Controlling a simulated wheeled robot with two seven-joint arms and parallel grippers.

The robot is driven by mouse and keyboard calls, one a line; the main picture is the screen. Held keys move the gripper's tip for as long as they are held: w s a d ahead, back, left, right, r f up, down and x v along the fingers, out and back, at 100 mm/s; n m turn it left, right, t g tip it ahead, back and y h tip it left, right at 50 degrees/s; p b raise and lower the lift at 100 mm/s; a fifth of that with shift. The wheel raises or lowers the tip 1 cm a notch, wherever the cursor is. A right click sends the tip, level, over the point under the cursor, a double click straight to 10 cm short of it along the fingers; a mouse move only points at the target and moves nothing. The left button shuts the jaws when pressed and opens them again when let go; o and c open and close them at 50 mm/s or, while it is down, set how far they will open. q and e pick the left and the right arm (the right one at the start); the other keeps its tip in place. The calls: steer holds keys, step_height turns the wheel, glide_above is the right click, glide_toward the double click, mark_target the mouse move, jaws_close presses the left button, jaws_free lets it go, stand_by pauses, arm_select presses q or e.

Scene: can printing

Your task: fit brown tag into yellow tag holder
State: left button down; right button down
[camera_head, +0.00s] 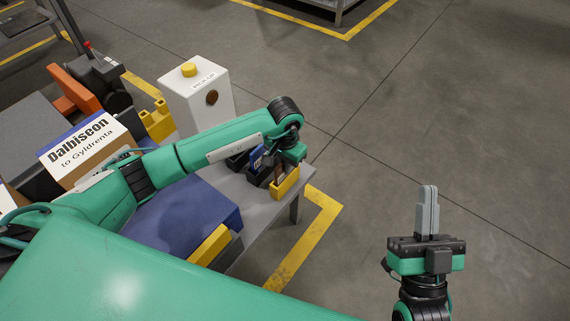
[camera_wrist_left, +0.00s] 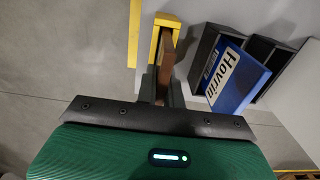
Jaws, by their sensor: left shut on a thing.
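The yellow tag holder (camera_head: 286,186) stands near the right end of the grey table; its open top also shows in the left wrist view (camera_wrist_left: 154,40). My left gripper (camera_head: 281,168) is right above it, pointing down, shut on the brown tag (camera_wrist_left: 166,58). In the left wrist view the tag overlaps the holder's opening and looks slightly turned against it. I cannot tell how deep the tag sits, as the fingers hide its near part. My right gripper (camera_head: 428,210) is far from the table, pointing up, fingers together and empty.
A blue card marked Hovrin (camera_wrist_left: 237,80) leans in a dark holder (camera_wrist_left: 203,55) close beside the yellow one. A blue block (camera_head: 185,215), a white box with a yellow button (camera_head: 200,95) and a labelled carton (camera_head: 90,150) stand left. Floor on the right is clear.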

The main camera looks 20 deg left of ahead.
arm_select(q)
steer(key=shift+f, duration=0.1)
steer(key=c, duration=1.5)
jaws_free()
arm_select(e)
steer(key=shift+s+d+r, duration=0.15)
steer(key=shift+r, duration=0.25)
